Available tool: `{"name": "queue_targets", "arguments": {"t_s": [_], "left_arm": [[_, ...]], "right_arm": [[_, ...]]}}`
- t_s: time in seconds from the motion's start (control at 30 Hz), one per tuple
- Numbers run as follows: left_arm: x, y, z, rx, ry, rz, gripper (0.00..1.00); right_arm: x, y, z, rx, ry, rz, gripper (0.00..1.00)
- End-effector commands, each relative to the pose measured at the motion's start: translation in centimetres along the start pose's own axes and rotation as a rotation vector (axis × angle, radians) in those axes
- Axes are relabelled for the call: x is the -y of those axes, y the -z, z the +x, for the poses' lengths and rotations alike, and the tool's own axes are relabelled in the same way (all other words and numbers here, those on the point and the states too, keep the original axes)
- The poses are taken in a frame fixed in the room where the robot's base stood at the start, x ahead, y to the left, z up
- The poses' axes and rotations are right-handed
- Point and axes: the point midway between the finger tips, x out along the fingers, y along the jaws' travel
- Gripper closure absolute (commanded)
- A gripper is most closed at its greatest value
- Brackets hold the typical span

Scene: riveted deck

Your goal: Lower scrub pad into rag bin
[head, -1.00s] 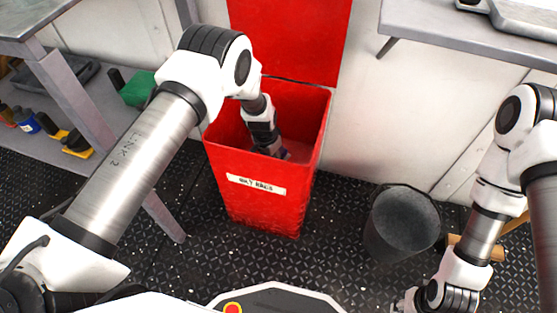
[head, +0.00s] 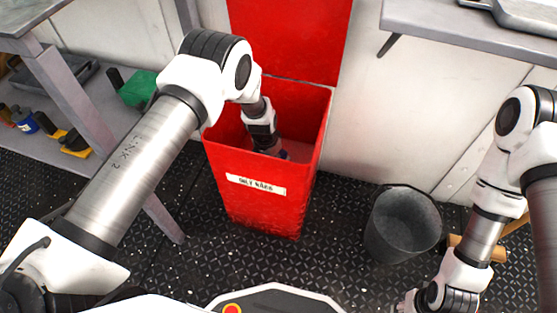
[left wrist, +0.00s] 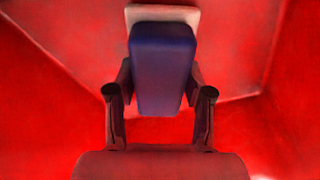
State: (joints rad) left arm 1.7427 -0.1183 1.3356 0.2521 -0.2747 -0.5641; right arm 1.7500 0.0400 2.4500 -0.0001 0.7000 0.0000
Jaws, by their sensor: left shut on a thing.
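The rag bin (head: 262,205) is a tall red box with a white label on its front and its lid raised against the wall. My left arm reaches down through its open top. In the left wrist view my left gripper (left wrist: 160,82) is shut on the scrub pad, by its blue block (left wrist: 162,55); a pale layer (left wrist: 162,12) shows behind the block. The red bin walls surround them. In the head view only a bit of blue (head: 284,154) shows by the gripper inside the bin. My right gripper (head: 408,304) is low at the bottom edge, its fingers unclear.
A dark grey bucket (head: 402,225) stands on the black deck right of the bin. A metal table (head: 62,85) and low shelf with brushes and a green box (head: 137,90) are at left. A grey bench (head: 470,30) juts out at upper right.

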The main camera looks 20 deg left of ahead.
Motion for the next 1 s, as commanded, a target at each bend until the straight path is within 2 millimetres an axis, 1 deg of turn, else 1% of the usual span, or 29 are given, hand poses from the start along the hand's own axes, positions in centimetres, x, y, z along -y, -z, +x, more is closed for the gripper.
{"name": "queue_targets", "arguments": {"t_s": [0.83,1.0], "left_arm": [[0.0,-0.2,1.3,0.0,0.0,0.0,0.81],[0.0,-0.2,1.3,0.0,0.0,0.0,0.81]], "right_arm": [[0.0,0.0,0.9,0.0,0.0,0.0,0.61],[0.0,0.0,0.9,0.0,0.0,0.0,0.61]]}}
